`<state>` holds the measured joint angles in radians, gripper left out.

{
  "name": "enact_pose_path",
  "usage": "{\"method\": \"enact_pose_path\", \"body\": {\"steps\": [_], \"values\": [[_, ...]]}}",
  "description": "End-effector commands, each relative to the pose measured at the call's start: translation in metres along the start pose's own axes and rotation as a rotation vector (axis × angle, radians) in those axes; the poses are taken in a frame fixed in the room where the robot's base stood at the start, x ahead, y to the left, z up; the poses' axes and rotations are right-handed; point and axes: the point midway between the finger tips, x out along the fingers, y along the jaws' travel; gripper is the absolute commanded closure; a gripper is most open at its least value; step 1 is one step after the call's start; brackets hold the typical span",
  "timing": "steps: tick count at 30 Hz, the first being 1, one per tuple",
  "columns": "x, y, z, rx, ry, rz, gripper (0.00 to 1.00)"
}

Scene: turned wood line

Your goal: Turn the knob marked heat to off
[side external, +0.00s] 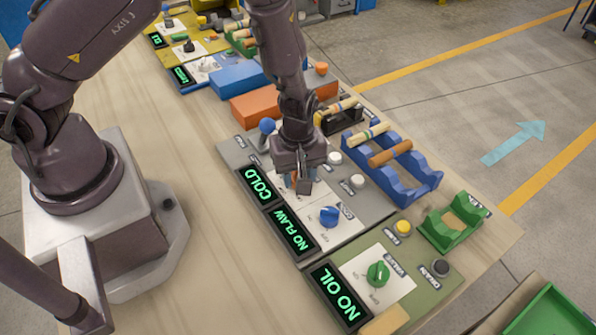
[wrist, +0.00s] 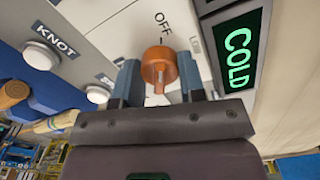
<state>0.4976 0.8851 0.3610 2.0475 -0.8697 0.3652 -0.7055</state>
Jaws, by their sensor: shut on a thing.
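An orange knob (wrist: 160,70) stands between the two fingers of my gripper (wrist: 161,84) in the wrist view, and the fingers are shut on it. The word OFF (wrist: 164,22) is printed on the white panel just beyond the knob, and a partly cut label starting "LO" is to its right. The knob's exact pointer direction is hard to tell. A display (wrist: 238,58) beside it reads COLD in green. In the side view my gripper (side external: 301,185) reaches down over the panel by the COLD display (side external: 258,185), mostly hiding the knob. No heat label is readable.
A blue knob (side external: 329,216) by the NO FLAW display (side external: 292,233) and a green knob (side external: 378,273) by the NO OIL display (side external: 340,296) are nearby. White buttons (side external: 334,158) and a blue rack (side external: 395,175) stand close on the right. A blue-topped lever (side external: 267,126) is behind.

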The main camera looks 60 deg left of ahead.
Motion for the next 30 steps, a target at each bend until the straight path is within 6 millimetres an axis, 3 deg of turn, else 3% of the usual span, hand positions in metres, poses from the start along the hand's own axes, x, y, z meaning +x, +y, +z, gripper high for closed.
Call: {"method": "enact_pose_path", "body": {"steps": [12, 13, 16, 25, 30], "values": [[-0.001, 0.0, 0.001, -0.011, -0.003, 0.0, 0.86], [-0.001, 0.0, 0.001, -0.01, -0.003, 0.0, 0.6], [-0.001, 0.0, 0.001, -0.01, -0.002, 0.0, 0.37], [-0.002, 0.0, 0.0, -0.008, -0.001, 0.001, 0.37], [-0.02, 0.001, 0.001, -0.006, 0.0, 0.004, 0.37]]}}
